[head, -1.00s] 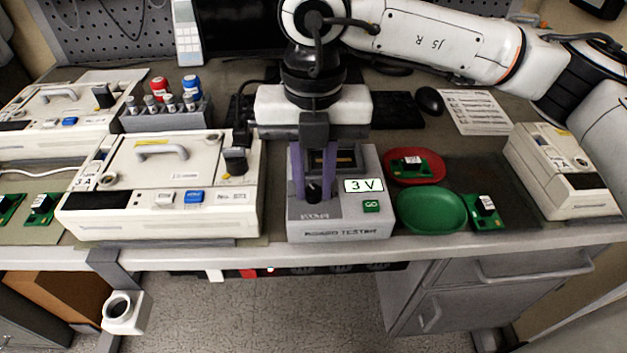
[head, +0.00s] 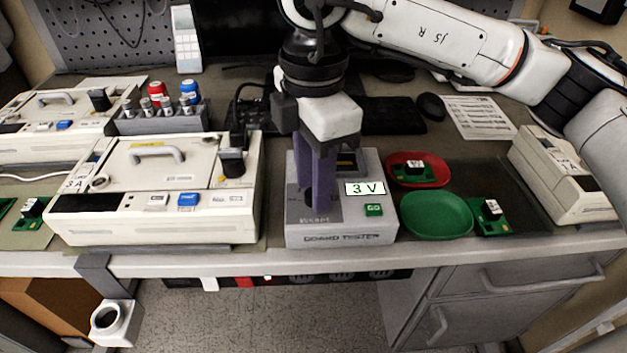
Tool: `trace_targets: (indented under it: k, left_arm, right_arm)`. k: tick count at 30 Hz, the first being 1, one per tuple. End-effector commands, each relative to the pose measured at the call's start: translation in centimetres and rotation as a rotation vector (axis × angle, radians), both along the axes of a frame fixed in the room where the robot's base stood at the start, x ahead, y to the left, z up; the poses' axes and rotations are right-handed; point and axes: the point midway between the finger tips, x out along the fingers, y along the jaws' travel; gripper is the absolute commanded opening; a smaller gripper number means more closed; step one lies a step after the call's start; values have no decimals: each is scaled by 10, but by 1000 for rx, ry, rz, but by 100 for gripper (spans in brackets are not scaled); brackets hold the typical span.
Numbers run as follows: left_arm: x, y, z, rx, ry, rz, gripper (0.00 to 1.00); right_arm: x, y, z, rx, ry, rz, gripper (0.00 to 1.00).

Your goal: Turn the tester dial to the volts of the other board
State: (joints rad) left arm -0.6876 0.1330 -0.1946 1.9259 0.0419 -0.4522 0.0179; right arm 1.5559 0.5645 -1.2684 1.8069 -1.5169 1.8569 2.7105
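The board tester (head: 345,226) is a grey box at the table's front middle. Its white label (head: 365,189) reads "3 V", above a green GO button (head: 374,210). My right gripper (head: 315,203) points down at the tester's left half, its purple fingers around the dark dial, which is mostly hidden. Whether the fingers grip the dial is unclear. One green board (head: 413,168) lies in the red dish (head: 432,183); another board (head: 490,224) lies right of the empty green dish (head: 437,214). Their small white labels are unreadable. My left gripper is not in view.
Another green board (head: 33,214) lies at far left. A beige box (head: 565,180) stands at right. A mouse (head: 431,106) and paper sheet (head: 477,118) lie behind.

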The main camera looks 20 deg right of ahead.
Motion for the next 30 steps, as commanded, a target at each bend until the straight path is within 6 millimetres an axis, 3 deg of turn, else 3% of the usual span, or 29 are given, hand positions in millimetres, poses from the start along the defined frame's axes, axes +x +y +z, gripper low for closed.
trace_targets:
  k: [8, 24, 30]
  left_arm:
    - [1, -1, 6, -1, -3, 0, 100]
    - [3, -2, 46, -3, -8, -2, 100]
    - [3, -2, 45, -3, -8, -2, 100]
  right_arm:
    - [-1, 0, 6, -1, 3, 3, 33]
    - [-1, 0, 67, -1, 4, 4, 33]
    - [-1, 0, 68, -2, 5, 4, 33]
